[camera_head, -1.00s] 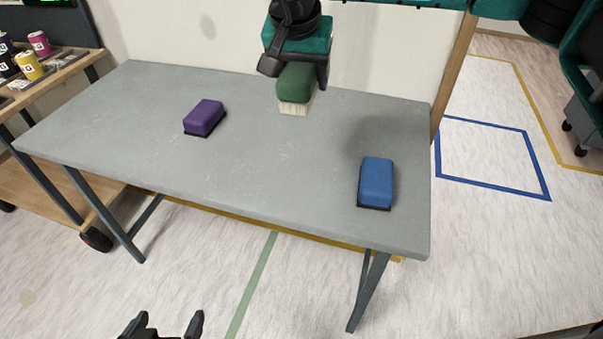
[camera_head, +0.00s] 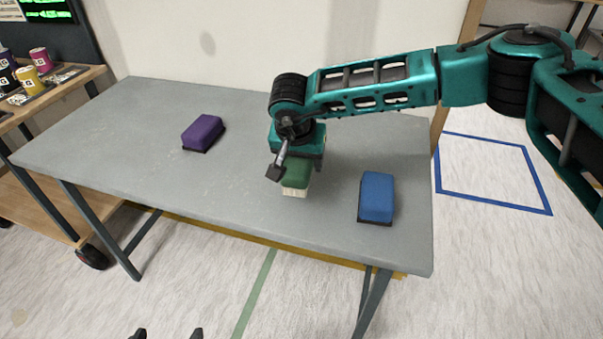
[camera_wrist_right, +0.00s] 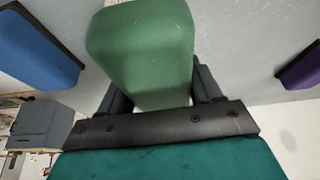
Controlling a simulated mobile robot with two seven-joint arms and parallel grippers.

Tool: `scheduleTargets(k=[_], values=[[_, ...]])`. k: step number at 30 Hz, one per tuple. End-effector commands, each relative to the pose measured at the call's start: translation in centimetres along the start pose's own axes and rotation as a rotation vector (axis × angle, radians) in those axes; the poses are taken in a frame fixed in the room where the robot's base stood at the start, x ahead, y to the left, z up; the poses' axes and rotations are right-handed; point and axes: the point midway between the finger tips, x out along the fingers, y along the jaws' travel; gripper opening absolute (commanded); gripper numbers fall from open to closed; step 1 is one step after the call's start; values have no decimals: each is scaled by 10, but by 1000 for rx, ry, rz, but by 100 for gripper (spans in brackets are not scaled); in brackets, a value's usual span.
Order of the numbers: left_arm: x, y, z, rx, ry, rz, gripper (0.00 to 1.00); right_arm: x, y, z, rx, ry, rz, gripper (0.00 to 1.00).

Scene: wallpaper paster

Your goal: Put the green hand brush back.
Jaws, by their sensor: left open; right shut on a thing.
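The green hand brush (camera_head: 296,177) has a green body and pale bristles pointing down. It is over the grey table (camera_head: 120,135), between the purple and blue brushes; I cannot tell whether the bristles touch the top. My right gripper (camera_head: 290,166) is shut on it from above. In the right wrist view the green body (camera_wrist_right: 145,50) sits between the two dark fingers (camera_wrist_right: 160,98). My left gripper (camera_head: 168,333) is open and empty at the bottom edge of the head view, off the table's front, mostly cut off.
A purple brush (camera_head: 203,132) lies on the table to the left. A blue brush (camera_head: 377,196) lies to the right, close to the green one. A wooden shelf cart with coloured cans (camera_head: 41,59) stands at the far left. The table's left half is mostly bare.

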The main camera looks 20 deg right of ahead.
Motion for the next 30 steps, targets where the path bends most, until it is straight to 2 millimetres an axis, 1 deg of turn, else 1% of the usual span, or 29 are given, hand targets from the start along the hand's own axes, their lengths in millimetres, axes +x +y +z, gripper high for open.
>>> scheduleTargets(k=[2,7,9,16,20,21,28,30], values=[[1,0,0,0,2,0,100,6,0,3,0,0,0,32],[1,0,1,0,0,2,100,29,0,12,-1,-2,2,32],[1,0,1,0,-1,2,100,35,0,15,0,-1,2,32],[1,0,-1,0,1,3,100,35,0,14,0,0,0,32],[3,1,2,0,1,3,100,39,0,16,0,0,0,32],[2,1,2,0,1,4,100,39,0,16,0,-1,1,66],[2,1,3,-1,-2,5,100,38,0,16,0,-1,1,88],[1,1,3,-1,-4,5,100,38,0,16,0,-1,1,89]])
